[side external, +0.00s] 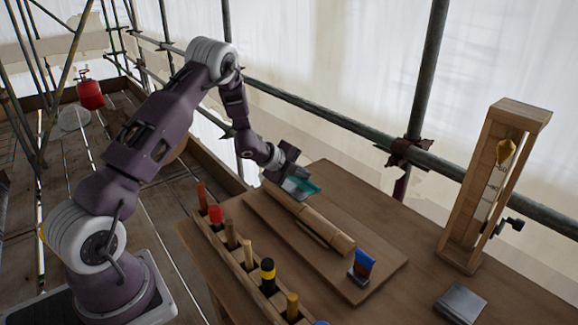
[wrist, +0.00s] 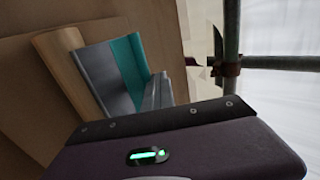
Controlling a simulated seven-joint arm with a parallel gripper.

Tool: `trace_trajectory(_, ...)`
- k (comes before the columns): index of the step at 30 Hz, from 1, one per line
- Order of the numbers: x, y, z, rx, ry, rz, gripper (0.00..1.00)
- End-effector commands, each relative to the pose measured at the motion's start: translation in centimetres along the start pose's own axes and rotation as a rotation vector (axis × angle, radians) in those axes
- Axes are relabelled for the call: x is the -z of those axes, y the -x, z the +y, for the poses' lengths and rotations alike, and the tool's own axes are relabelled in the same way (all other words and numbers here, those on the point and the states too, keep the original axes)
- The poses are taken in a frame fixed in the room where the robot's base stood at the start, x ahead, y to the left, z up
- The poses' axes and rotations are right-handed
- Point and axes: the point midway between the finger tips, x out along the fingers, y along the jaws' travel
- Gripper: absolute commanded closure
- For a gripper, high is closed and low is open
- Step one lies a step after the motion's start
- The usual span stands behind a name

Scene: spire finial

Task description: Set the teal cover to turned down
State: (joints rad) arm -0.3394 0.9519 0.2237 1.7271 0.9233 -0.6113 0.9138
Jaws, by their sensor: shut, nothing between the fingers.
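The teal cover (side external: 308,186) is at the far end of the wooden board, by the end of a long wooden piece (side external: 312,218). In the wrist view it is a teal strip (wrist: 128,62) beside a grey panel (wrist: 103,78). The panel looks tilted, but its exact angle is hard to tell. My gripper (side external: 292,176) is right at the cover, partly hiding it in the side view. In the wrist view the fingers (wrist: 160,92) are together and empty, close to the teal strip's right edge. I cannot tell whether they touch it.
A blue-and-red flap piece (side external: 363,264) stands at the board's near end. A rack (side external: 236,262) of several upright tools lines the bench's left side. A tall wooden frame (side external: 455,220) with a hanging yellow weight and a grey block (side external: 460,302) stand at the right. Scaffold poles run behind.

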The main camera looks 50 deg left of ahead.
Motion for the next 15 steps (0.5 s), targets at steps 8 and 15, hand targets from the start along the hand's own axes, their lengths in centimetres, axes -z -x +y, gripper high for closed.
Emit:
trace_trajectory(8, -0.1, 3.2, -2.3, 0.005, 0.0, -0.001, 1.0)
trace_trajectory(15, 0.0, 8.9, -6.2, 0.005, -0.002, 0.0, 1.0)
